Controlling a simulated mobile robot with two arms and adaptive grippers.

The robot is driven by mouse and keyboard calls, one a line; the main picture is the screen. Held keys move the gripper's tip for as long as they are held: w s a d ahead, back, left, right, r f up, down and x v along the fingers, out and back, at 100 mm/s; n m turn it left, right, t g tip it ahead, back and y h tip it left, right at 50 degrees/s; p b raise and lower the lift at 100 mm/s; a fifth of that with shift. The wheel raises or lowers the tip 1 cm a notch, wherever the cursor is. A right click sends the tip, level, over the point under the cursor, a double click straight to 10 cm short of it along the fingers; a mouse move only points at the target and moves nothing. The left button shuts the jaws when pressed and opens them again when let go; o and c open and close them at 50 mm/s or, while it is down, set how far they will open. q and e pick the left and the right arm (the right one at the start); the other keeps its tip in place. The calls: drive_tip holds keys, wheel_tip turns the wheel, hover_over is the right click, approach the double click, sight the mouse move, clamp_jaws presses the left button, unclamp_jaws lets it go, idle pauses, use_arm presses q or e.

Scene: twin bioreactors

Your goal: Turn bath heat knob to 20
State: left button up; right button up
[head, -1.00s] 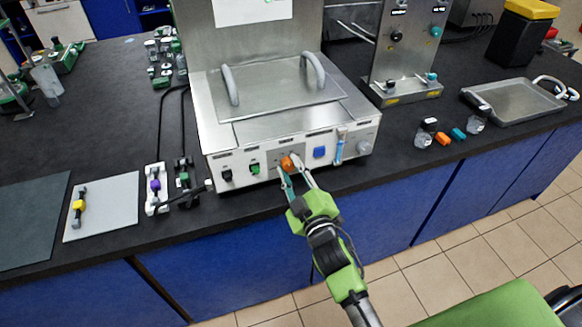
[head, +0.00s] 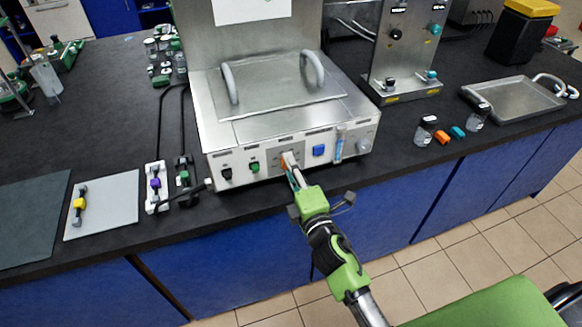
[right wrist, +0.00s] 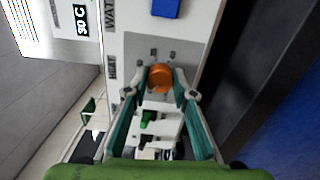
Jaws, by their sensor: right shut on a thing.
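The water bath (head: 275,110) is a steel box on the dark bench, with a white front panel. Its heat knob (right wrist: 160,77) is round and orange in the right wrist view, with small dial marks around it. In the head view the knob is mostly hidden behind my right gripper (head: 289,163). The right gripper also shows in the right wrist view (right wrist: 160,80), its two fingertips shut on opposite sides of the knob. The knob's exact setting is too small to read. My left gripper is not in view.
On the panel, a blue square switch (head: 319,151) sits right of the knob and a green switch (head: 254,167) left of it. Small bottles (head: 425,131) stand on the bench to the right. A grey mat (head: 102,205) lies at the left.

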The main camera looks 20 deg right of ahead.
drive_tip(key=shift+n, duration=0.6)
drive_tip(key=o, duration=1.1)
drive_tip(key=s, duration=1.2)
drive_tip(key=shift+d, duration=0.15)
